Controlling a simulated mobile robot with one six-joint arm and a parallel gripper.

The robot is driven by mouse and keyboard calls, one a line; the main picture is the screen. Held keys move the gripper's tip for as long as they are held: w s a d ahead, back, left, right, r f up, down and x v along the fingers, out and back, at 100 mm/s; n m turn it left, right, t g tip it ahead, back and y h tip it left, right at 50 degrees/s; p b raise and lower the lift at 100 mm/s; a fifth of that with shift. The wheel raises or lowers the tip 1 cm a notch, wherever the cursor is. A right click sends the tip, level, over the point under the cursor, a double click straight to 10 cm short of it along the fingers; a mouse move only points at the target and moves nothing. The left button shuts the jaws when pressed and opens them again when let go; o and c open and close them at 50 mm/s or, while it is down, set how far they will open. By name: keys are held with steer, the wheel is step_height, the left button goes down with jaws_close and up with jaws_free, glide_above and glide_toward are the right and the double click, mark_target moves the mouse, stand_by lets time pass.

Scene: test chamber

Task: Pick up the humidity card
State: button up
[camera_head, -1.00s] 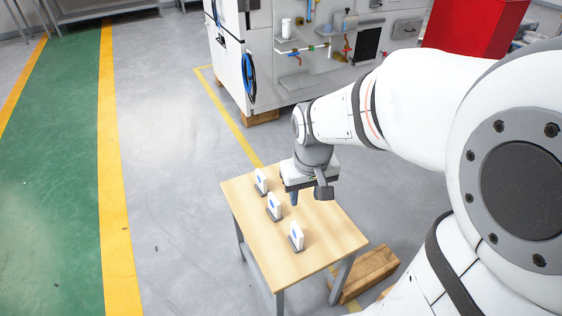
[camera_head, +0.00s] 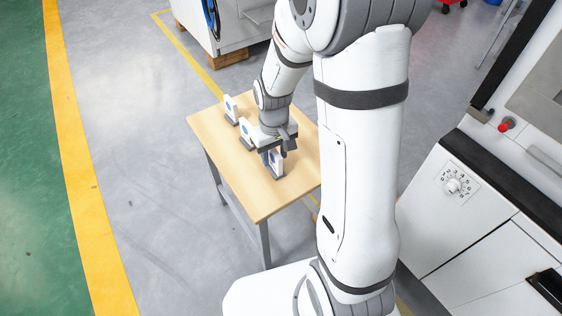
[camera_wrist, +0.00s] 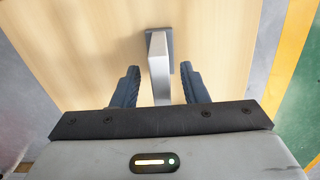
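Three white upright cards with blue marks stand in small dark holders on the wooden table: a far one (camera_head: 231,107), a middle one (camera_head: 246,130) and a near one (camera_head: 277,161). I cannot read which is the humidity card. My gripper (camera_head: 268,156) is low at the near card and partly covers it. In the wrist view, the dark fingers of my gripper (camera_wrist: 160,70) are apart, one on each side of an upright card (camera_wrist: 158,46) seen edge-on. Gaps show between the card and both fingers. Its grey holder (camera_wrist: 171,42) shows on the table.
The small wooden table (camera_head: 250,189) has bare top in front of and beside the cards. A white cabinet with a dial (camera_head: 453,186) stands at the right. Another white unit (camera_head: 235,25) stands behind the table. Open floor lies to the left.

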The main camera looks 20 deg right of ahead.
step_height(320, 180, down, 3)
steer(key=shift+r, duration=0.2)
steer(key=shift+c, duration=0.2)
jaws_close()
